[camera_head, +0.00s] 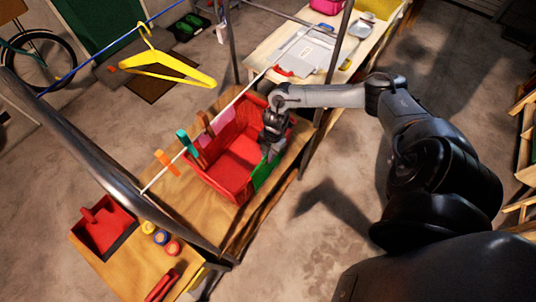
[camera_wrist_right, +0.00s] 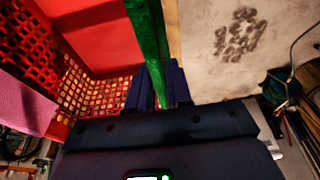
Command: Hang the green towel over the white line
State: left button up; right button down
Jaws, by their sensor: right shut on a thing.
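The green towel (camera_head: 266,171) hangs over the right rim of the red basket (camera_head: 226,184) in the head view. My right gripper (camera_head: 272,150) is shut on it at that rim. In the right wrist view the towel (camera_wrist_right: 148,40) is a narrow green strip running to the fingers (camera_wrist_right: 157,88). An orange clothespin (camera_head: 166,161), a teal one (camera_head: 187,142) and a brown one (camera_head: 206,123) are on the line. My left gripper is out of view.
The basket stands on a wooden table (camera_head: 178,203). A pink cloth (camera_wrist_right: 25,104) is at its left. A yellow hanger (camera_head: 165,65) hangs from a blue line (camera_head: 116,40) at upper left. Metal frame bars (camera_head: 110,193) surround the table. A red bin (camera_head: 105,228) stands near.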

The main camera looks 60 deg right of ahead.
jog(key=shift+r+p, duration=2.8)
jog(key=shift+r, duration=0.2)
jog(key=shift+r+p, duration=1.3)
jog(key=shift+r, duration=0.15)
